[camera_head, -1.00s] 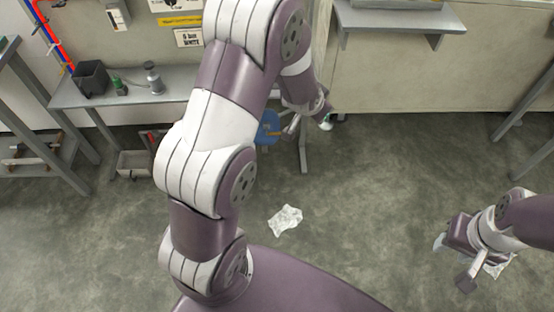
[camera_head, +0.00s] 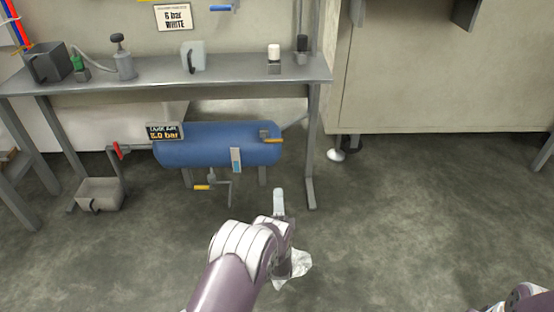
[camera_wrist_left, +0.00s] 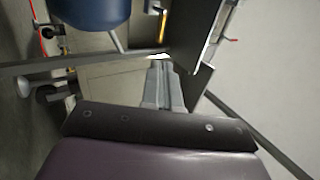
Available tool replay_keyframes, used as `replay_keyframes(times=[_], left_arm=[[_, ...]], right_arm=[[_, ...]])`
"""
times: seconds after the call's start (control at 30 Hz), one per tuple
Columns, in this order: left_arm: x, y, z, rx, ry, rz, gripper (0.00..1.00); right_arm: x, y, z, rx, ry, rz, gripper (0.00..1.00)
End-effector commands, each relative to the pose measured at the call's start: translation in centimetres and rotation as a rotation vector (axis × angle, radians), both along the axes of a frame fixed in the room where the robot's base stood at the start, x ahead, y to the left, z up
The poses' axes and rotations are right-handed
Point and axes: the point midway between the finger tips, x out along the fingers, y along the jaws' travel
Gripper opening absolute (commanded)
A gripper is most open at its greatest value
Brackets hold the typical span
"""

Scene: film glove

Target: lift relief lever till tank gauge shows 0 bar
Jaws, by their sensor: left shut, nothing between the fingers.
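The blue tank (camera_head: 210,146) lies under the bench. Its dark gauge plate (camera_head: 164,131) reads about 5.0 bar, though the first digit is blurred. An orange-handled lever (camera_head: 271,140) is at the tank's right end, and a yellow-handled crank (camera_head: 203,187) hangs below. I cannot tell for sure which is the relief lever. My left gripper (camera_head: 279,194) is shut and empty, in front of and below the tank's right end, apart from it. In the left wrist view its fingers (camera_wrist_left: 161,74) point toward an orange handle (camera_wrist_left: 163,25) beside the tank (camera_wrist_left: 92,8). My right gripper is out of view.
The bench (camera_head: 150,82) above the tank has a leg (camera_head: 311,150) right of it. A red-handled valve (camera_head: 118,151) stands over a grey bin (camera_head: 99,193) at left. A crumpled clear sheet (camera_head: 297,266) lies by my left wrist. Floor at right is mostly clear.

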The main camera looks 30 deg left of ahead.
Motion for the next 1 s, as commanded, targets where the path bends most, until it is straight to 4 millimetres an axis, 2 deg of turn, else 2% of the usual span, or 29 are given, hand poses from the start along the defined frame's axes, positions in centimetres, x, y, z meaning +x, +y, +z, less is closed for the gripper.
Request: replay_keyframes(times=[0.13,0.27,0.7,0.83,1.0], left_arm=[[0.3,0.1,0.0,-0.001,0.000,-0.001,0.00],[1.3,0.7,0.5,-0.001,-0.002,0.000,0.00],[7.7,4.7,5.4,-0.001,-0.004,-0.002,0.00],[9.0,5.5,6.6,-0.001,-0.003,-0.002,0.00],[9.9,6.0,7.6,0.000,0.000,-0.001,0.00]], right_arm=[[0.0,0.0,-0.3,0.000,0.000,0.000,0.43],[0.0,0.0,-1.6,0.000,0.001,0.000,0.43],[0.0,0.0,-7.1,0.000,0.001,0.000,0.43],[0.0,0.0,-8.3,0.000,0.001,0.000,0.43],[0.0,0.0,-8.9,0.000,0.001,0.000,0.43]])
